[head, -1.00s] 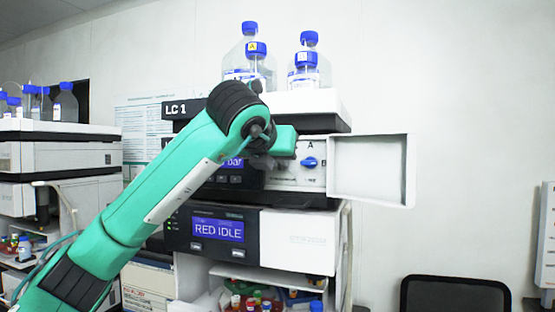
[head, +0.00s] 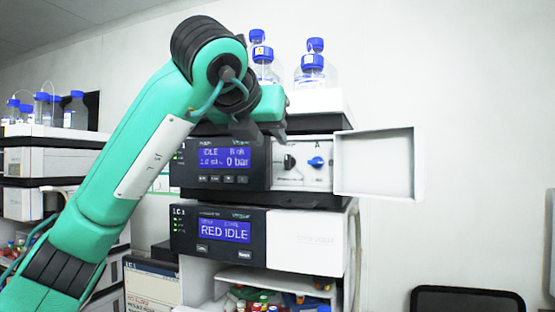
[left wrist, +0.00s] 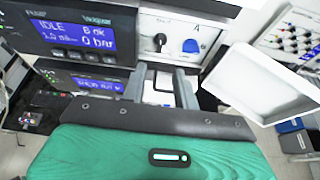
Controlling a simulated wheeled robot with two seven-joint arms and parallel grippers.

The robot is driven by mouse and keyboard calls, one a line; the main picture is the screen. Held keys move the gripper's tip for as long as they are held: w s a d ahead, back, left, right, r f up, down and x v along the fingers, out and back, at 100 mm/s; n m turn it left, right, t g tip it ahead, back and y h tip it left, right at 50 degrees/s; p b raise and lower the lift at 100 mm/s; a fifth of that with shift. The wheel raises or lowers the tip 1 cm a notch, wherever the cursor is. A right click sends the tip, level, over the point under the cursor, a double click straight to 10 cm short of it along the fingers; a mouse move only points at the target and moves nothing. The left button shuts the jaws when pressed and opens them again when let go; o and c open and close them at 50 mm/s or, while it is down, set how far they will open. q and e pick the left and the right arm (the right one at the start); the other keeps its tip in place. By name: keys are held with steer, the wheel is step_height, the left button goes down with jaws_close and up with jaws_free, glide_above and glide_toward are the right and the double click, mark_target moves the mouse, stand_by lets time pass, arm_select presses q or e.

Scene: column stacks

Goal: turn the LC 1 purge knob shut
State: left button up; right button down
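The pump module (head: 222,165) has its white door (head: 378,165) swung open to the right. In its white recess are a black knob (head: 289,160) and, to the right, a blue knob (head: 316,162) under a letter A. I cannot read which is labelled purge. Both also show in the left wrist view, the black knob (left wrist: 160,40) with its grip roughly upright and the blue knob (left wrist: 190,46) beside it. My left gripper (head: 262,128) is in front of the module's upper edge, apart from both knobs. In the left wrist view its fingers (left wrist: 169,88) are spread and empty. My right gripper is out of view.
The module's display (head: 228,159) reads IDLE and 0 bar. A lower module (head: 304,240) reads RED IDLE. Blue-capped bottles (head: 312,75) stand on top. The open door juts out right of the knobs. A chair back (head: 467,300) is at lower right.

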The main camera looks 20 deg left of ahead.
arm_select(q)
steer(key=v, duration=0.3)
steer(key=shift+s+r, duration=0.1)
stand_by(0.4)
